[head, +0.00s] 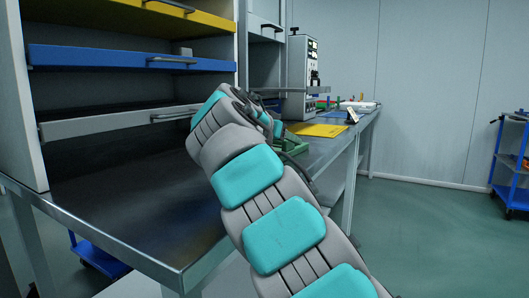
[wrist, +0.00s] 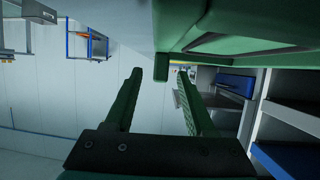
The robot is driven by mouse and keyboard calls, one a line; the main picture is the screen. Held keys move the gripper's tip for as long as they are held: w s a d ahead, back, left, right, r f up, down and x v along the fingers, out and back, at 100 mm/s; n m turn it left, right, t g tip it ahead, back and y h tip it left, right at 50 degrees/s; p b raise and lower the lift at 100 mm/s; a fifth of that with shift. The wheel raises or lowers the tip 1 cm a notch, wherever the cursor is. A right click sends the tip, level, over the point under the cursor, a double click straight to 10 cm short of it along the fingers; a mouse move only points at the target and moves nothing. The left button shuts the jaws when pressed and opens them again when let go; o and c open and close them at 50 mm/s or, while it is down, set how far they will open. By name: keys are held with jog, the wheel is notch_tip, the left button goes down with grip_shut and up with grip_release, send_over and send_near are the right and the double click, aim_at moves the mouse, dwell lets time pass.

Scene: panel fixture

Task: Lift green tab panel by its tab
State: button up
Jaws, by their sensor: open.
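The green panel (wrist: 245,48) fills the upper right of the wrist view, close to the camera, with a recessed frame on its face. A small green tab (wrist: 161,68) juts from its edge. My gripper (wrist: 160,75) is open, with one dark green finger on each side of the tab's line. The tab appears at the level of the fingertips; I cannot tell whether it is within their depth. In the head view, part of the green panel (head: 294,146) shows on the bench beyond my arm, which hides my gripper's fingers.
The metal bench (head: 140,205) has bare room at the front left. A shelf unit with a blue drawer (head: 125,59) and a yellow drawer (head: 160,20) stands at left. A yellow sheet (head: 318,130) and a grey instrument (head: 300,75) lie beyond the panel. A blue cart (head: 512,165) stands far right.

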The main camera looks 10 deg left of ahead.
jog(key=shift+x, duration=0.95)
grip_shut()
jog(key=shift+s, duration=0.1)
dwell(0.5)
